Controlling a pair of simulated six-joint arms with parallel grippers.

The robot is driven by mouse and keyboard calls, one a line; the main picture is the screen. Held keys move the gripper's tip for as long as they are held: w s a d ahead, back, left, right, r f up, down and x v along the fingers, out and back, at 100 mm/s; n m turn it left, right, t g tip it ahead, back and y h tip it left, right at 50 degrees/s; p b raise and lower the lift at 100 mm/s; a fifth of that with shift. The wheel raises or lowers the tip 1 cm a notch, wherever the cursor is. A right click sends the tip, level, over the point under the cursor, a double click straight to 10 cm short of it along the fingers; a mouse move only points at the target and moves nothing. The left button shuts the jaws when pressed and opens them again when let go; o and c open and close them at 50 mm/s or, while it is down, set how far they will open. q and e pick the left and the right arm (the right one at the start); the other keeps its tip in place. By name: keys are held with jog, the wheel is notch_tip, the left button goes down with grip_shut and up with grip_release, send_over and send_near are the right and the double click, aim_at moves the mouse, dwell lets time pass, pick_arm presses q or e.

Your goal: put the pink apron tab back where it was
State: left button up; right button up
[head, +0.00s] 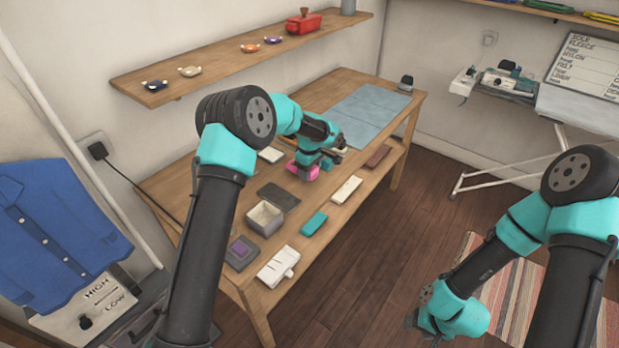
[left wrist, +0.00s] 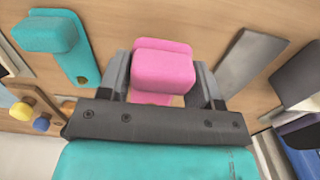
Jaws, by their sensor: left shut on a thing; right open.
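The pink apron tab (head: 303,172) is over the wooden table in the head view, partly hidden by my left gripper (head: 312,162). In the left wrist view the pink tab's block (left wrist: 163,68) sits between the two fingers, which are shut on it. A flat pink part shows below the block. I cannot tell whether the tab touches the table. My right gripper (head: 425,328) is low at the bottom right over the floor, away from the table. It is open, its fingers small and partly hidden.
The table (head: 220,190) holds a teal piece (head: 314,223), a white strip (head: 346,190), a dark flat piece (head: 279,196), a cream box (head: 264,218) and a blue mat (head: 365,110). A teal tab (left wrist: 60,40) shows in the left wrist view. A shelf (head: 215,69) hangs above.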

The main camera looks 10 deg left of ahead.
pick_arm(q)
jog(key=shift+f, duration=1.7)
jog(key=shift+f, duration=0.1)
jog(key=o, duration=0.9)
notch_tip(320, 180, up, 12)
jog(key=shift+r, duration=0.1)
